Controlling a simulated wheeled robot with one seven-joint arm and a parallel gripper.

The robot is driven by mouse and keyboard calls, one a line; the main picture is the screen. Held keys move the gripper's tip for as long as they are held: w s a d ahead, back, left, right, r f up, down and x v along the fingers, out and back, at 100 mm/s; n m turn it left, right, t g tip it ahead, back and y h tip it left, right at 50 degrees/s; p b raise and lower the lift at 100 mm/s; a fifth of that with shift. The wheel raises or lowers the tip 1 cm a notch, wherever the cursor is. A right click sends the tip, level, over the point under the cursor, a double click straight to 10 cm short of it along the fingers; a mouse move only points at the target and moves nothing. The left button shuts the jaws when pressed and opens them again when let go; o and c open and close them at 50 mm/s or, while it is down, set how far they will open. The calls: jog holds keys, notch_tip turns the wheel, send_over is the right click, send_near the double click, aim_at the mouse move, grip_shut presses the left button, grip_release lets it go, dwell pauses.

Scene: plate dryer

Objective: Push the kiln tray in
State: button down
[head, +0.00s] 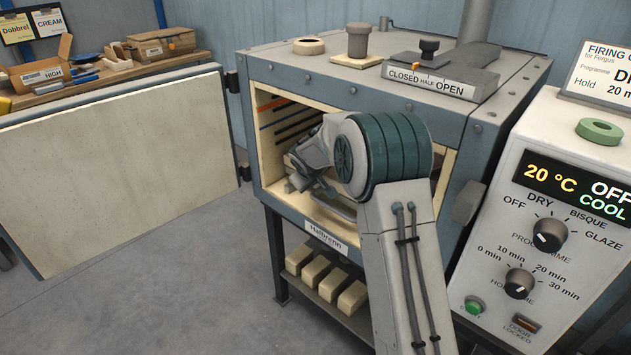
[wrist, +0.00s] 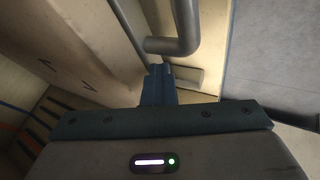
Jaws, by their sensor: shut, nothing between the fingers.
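The kiln (head: 345,92) stands open, its door (head: 120,165) swung out to the left. My arm reaches into the chamber and hides most of its inside. My gripper (head: 318,190) is shut and empty within the chamber mouth. In the wrist view its closed blue-grey fingertips (wrist: 158,78) are close to a bent grey metal bar (wrist: 184,28), which looks like the tray's handle. I cannot tell whether they touch. A grey edge (head: 344,209), likely the kiln tray, shows low in the chamber beside my arm; the rest of the tray is hidden.
Dark and orange strips (head: 280,112) line the chamber's left wall. The control box (head: 490,225) stands close on the right. Pale bricks (head: 325,278) lie on the shelf below the kiln. A workbench (head: 110,72) is at the back left. The floor (head: 170,285) in front is clear.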

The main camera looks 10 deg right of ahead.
jog(key=shift+w+d+r, duration=0.1)
jog(key=shift+d, duration=0.05)
jog(key=shift+b, duration=0.35)
jog(key=s+a+b, duration=0.2)
jog(key=s+a, duration=0.1)
jog(key=shift+a+r, duration=0.1)
jog(key=shift+a, duration=0.05)
jog(key=s+d+r+m+g+p, duration=0.1)
jog(key=s+d+r+m+p, duration=0.3)
jog(key=s+r, duration=0.65)
jog(key=s+d+r+g+p, duration=0.1)
jog(key=s+d+r+p, duration=0.2)
jog(key=s+r+p, duration=0.7)
jog(key=s+d+m+g+y+p, duration=0.1)
jog(key=s+m+g, duration=0.1)
jog(key=s, duration=1.9)
jog(key=shift+d+r+m, duration=0.3)
jog(key=shift+d+m, duration=0.05)
jog(key=shift+m, duration=0.25)
jog(key=shift+a, duration=0.15)
